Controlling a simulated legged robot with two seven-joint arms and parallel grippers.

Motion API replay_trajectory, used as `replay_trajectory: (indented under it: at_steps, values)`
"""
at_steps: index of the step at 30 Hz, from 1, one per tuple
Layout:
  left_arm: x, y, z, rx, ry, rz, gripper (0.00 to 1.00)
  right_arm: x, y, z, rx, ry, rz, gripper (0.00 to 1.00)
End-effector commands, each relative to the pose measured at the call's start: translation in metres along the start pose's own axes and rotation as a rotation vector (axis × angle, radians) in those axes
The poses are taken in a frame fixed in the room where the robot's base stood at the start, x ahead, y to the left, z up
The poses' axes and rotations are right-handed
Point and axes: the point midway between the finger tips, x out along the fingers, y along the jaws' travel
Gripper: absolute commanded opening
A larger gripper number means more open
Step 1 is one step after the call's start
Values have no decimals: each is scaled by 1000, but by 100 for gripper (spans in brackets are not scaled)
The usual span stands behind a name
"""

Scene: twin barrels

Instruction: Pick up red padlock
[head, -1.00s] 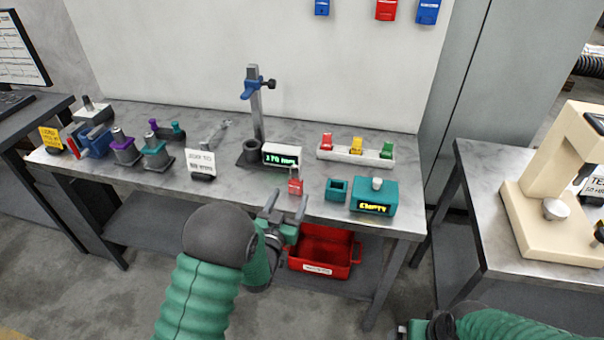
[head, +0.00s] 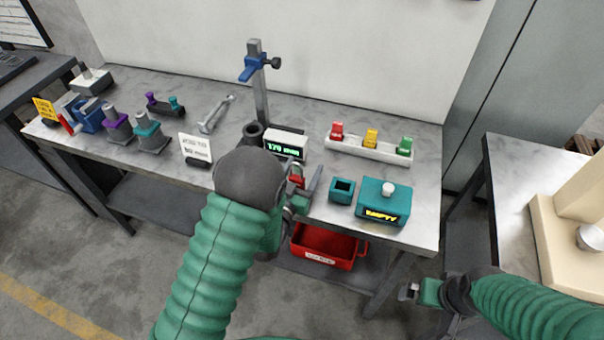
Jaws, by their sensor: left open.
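The red padlock (head: 298,180) stands on the workbench near its front edge, in front of the display reading about 170 mm. It is partly hidden by my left gripper. My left gripper (head: 304,186) is open, with its fingers at the padlock. One finger shows on the right of the padlock. I cannot tell whether the fingers touch it. My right gripper (head: 410,291) is low at the right, in front of the bench and away from the padlock. Its fingers are too small to read.
A teal open box (head: 341,191) and a teal unit reading EMPTY (head: 383,202) stand just right of the padlock. Behind are a display (head: 286,146), a grey stand (head: 260,90) and a white tray (head: 354,150) with coloured pieces. A red bin (head: 325,246) sits below.

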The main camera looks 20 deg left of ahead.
Motion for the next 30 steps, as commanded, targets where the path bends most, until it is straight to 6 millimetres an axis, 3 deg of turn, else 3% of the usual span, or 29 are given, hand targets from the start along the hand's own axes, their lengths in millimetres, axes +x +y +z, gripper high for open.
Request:
replay_trajectory:
  at_steps: [2,16,30]
  values:
    - [1,0,0,0,0,0,63,0,0,0,0,0,0,100]
    - [3,0,2,0,-4,0,1,0,0,0,0,0,0,100]
    - [8,0,-8,-1,-1,0,0,-6,0,-2,0,0,0,100]
